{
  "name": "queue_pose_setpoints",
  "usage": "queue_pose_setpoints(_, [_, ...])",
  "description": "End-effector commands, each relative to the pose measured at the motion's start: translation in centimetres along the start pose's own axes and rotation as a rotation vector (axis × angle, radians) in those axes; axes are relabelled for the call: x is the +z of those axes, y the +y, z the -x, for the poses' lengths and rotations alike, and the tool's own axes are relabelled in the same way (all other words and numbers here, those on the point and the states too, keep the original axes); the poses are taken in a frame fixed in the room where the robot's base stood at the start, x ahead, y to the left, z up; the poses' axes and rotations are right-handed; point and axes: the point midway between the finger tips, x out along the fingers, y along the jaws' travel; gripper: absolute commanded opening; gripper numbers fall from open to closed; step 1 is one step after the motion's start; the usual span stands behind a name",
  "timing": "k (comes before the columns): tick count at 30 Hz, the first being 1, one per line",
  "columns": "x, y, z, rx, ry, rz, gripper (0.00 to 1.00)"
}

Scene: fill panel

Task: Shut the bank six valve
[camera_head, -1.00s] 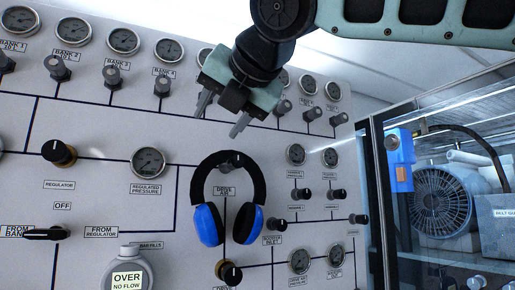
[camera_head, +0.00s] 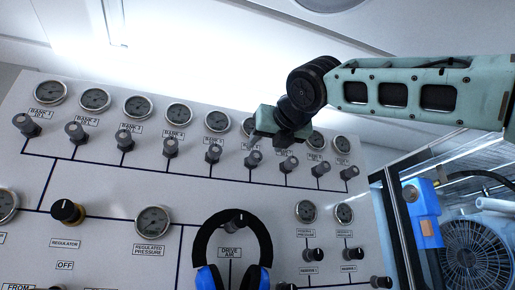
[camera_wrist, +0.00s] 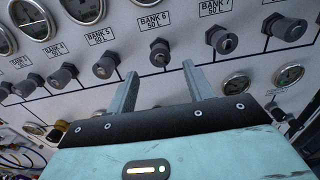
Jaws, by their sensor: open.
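The bank six valve is a dark grey knob (camera_wrist: 160,52) under the label "BANK 6 50 L" (camera_wrist: 153,22) in the wrist view. In the head view this knob (camera_head: 253,159) sits in the upper row of the panel. My gripper (camera_wrist: 160,70) is open, its two grey fingers spread to the left and right of the bank six knob in the wrist picture. The knob appears just beyond the fingertips, with nothing between them; the exact gap cannot be told. In the head view my gripper (camera_head: 283,136) hides part of the gauges, and its fingers are hard to make out.
The bank five knob (camera_wrist: 106,65) and bank seven knob (camera_wrist: 222,40) stand close on either side. Gauges such as the bank five gauge (camera_head: 217,120) line the row above. Blue headphones (camera_head: 236,240) hang lower on the panel. A glazed enclosure stands at the right.

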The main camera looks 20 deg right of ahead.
Motion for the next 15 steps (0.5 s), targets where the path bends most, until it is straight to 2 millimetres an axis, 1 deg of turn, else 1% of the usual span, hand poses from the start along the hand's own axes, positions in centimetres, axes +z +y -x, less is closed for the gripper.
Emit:
queue_pose_setpoints(1, [0.3, 0.1, -1.1, -0.002, 0.003, 0.002, 0.52])
queue_pose_setpoints(6, [0.3, 0.0, -4.2, -0.001, 0.001, 0.001, 0.52])
queue_pose_setpoints(10, [0.2, 0.0, -5.8, -0.001, 0.001, 0.0, 0.52])
queue_pose_setpoints(15, [0.1, 0.0, -6.8, 0.0, 0.0, 0.0, 0.52])
